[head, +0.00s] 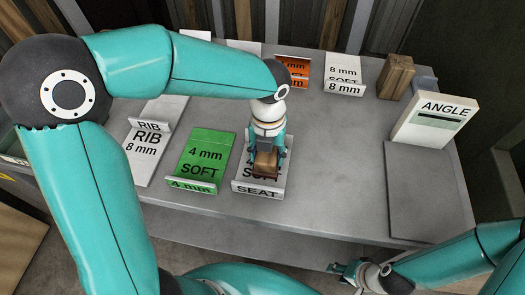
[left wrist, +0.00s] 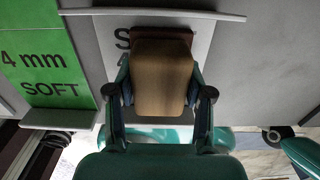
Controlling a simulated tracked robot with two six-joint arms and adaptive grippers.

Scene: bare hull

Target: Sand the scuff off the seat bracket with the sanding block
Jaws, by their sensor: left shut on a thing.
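The seat bracket (head: 240,187) is a pale plate with an upright front lip marked SEAT and partly covered "4 mm SOFT" lettering. It lies on the grey bench and also shows in the left wrist view (left wrist: 120,38). My left gripper (head: 266,146) is shut on the sanding block (head: 264,164), a tan block with a dark reddish base. The left wrist view shows the block (left wrist: 162,80) between both fingers, over the bracket plate; I cannot tell whether it touches.
A green 4 mm SOFT bracket (head: 205,152) lies just left of the seat bracket, with a RIB 8 mm bracket (head: 143,155) beyond. Orange (head: 300,72) and white 8 mm brackets (head: 343,70), a wooden block (head: 395,77) and an ANGLE sign (head: 435,120) stand behind. The bench's middle right is clear.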

